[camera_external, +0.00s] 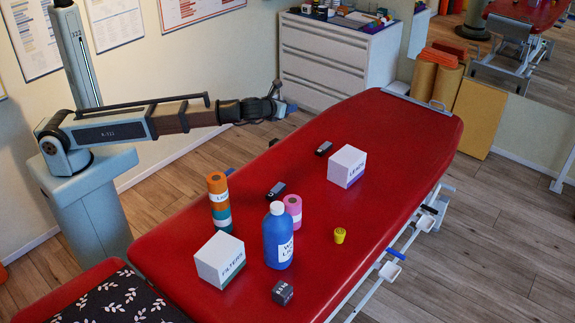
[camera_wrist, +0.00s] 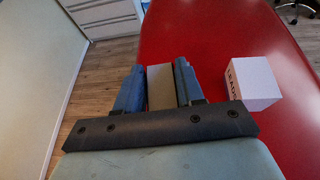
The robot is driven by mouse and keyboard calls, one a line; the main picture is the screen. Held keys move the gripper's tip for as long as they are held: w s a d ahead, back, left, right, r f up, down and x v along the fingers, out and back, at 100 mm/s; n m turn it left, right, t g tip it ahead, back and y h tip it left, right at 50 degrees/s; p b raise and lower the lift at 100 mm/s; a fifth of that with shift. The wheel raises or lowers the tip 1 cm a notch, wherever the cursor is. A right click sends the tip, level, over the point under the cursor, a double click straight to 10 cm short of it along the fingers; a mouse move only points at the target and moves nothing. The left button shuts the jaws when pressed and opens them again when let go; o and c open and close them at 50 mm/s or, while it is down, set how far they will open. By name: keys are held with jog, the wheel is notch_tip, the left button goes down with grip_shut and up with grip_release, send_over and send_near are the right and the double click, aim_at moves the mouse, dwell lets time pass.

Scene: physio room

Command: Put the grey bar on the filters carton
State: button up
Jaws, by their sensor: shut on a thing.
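The filters carton (camera_external: 219,261) is a white box with a green lower band, on the near left part of the red treatment table (camera_external: 400,165). Its top looks bare. My gripper (camera_external: 283,105) is in the air beyond the table's far left edge, well away from the carton. In the wrist view my gripper (camera_wrist: 159,85) is shut on the grey bar (camera_wrist: 160,88), which sits between the two blue fingers. The bar is hard to make out in the external view. The filters carton does not show in the wrist view.
The leads carton (camera_external: 347,167), a yellow piece (camera_external: 340,235) and two small dark objects lie farther along.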

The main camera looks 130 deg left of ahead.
jog(key=w+d+m+t, duration=0.2)
jog(key=w+d, duration=0.7)
jog(key=d, duration=0.4)
jog(key=m+t, duration=0.4)
send_over(224, 247)
notch_tip(224, 247, down, 4)
jog(key=shift+t+h, duration=0.3)
jog(key=shift+h, duration=0.1)
jog(key=shift+f, duration=5.5)
jog(key=shift+f, duration=0.2)
jog(key=o, duration=1)
jog(key=shift+r, duration=0.15)
